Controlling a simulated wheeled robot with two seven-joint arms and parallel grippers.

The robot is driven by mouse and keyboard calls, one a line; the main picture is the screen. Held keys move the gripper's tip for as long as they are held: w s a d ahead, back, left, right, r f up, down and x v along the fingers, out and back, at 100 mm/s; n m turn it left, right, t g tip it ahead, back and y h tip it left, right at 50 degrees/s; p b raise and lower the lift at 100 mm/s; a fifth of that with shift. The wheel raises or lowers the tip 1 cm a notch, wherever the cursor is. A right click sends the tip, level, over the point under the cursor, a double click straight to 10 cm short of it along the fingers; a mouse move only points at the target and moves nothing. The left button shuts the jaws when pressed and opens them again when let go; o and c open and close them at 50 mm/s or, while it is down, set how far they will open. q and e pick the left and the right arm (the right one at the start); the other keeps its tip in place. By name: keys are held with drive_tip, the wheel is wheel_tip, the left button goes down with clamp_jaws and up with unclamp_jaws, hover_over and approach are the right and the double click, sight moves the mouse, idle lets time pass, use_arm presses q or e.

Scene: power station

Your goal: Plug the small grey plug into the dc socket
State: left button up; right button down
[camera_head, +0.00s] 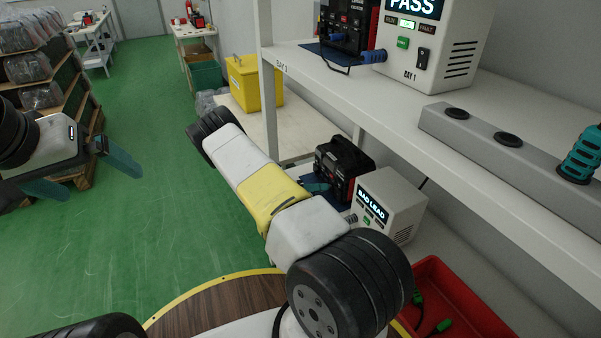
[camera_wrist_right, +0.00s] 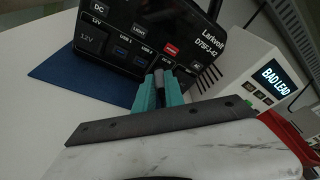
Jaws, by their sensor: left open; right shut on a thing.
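The black power station (camera_wrist_right: 150,30) stands on a blue mat (camera_wrist_right: 70,80); in the head view it is on the lower bench (camera_head: 350,160). Its panel has a DC label (camera_wrist_right: 98,8) at the upper left, with a 12V socket (camera_wrist_right: 90,38) below, and USB ports. My right gripper (camera_wrist_right: 160,92) is shut on the small grey plug (camera_wrist_right: 158,77), just in front of the lower panel, right of the USB ports. Whether the plug touches the panel cannot be told. In the head view my right gripper (camera_head: 317,187) is partly hidden. My left gripper (camera_head: 103,181) is open and empty, over the floor.
A white tester (camera_head: 395,200) reading BAD LEAD stands right of the power station. The upper shelf (camera_head: 400,100) holds another tester (camera_head: 425,50) reading PASS and a grey bar (camera_head: 500,160). A red bin (camera_head: 440,280) with green-ended cables is at lower right. A yellow box (camera_head: 255,85) stands behind.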

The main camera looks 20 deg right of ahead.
drive_tip(key=shift+d, duration=0.2)
drive_tip(key=c, duration=1.3)
unclamp_jaws()
drive_tip(key=shift+c, duration=0.2)
drive_tip(key=a, duration=0.2)
drive_tip(key=a+r, duration=0.1)
drive_tip(key=a, duration=0.4)
drive_tip(key=shift+w+a+r, duration=0.15)
drive_tip(key=shift+w+a, duration=0.2)
drive_tip(key=shift+w, duration=0.05)
